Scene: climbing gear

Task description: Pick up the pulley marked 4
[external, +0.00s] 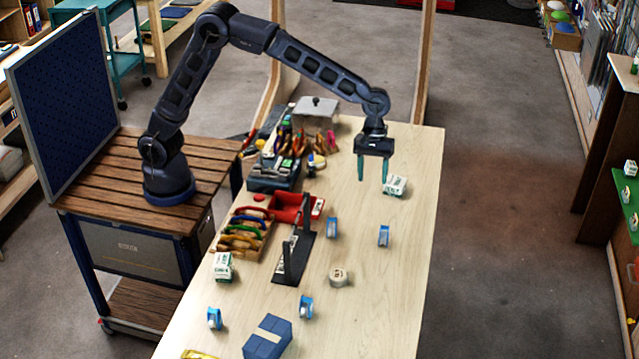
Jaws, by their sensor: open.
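Several small blue and white wheel-like pieces that look like pulleys stand on the light wood table. One pulley (383,235) is at the right, and another pulley (332,228) is to its left. Two more stand nearer the front: one pulley (306,307) and one pulley (214,318) at the left. Their markings are too small to read, so I cannot tell which is marked 4. My gripper (373,180) is open and empty, fingers pointing down, above the table's far part. It is beyond the two farther pulleys and apart from them.
A white and green box (395,186) lies right beside my gripper. A black stand (293,262), a red bin (290,207), a round tan piece (339,277) and a blue block (268,338) are on the table (390,290). Its right side is mostly clear.

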